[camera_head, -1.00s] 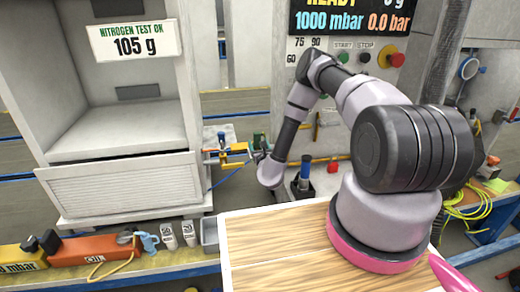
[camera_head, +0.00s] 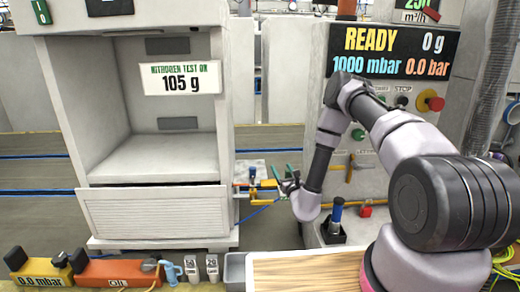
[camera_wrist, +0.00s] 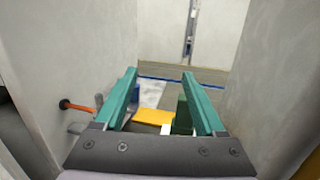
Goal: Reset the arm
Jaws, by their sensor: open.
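My arm reaches up from the wooden-topped base at the right of the head view and bends down to the left. My gripper (camera_head: 288,180) is small there, beside the station panel and near yellow and blue fittings (camera_head: 262,185). In the wrist view my gripper (camera_wrist: 160,90) shows two green fingers standing well apart, with nothing between their tips. A yellow piece (camera_wrist: 153,116) shows beyond the fingers, below the tips. Whether the fingers touch any fitting cannot be told.
A white cabinet (camera_head: 150,215) with an open bay stands left. The panel with a READY display (camera_head: 390,52) stands behind my arm. An orange box (camera_head: 110,270), a yellow box (camera_head: 40,270) and a grey bin (camera_head: 234,270) line the front. Pale walls flank the gripper in the wrist view.

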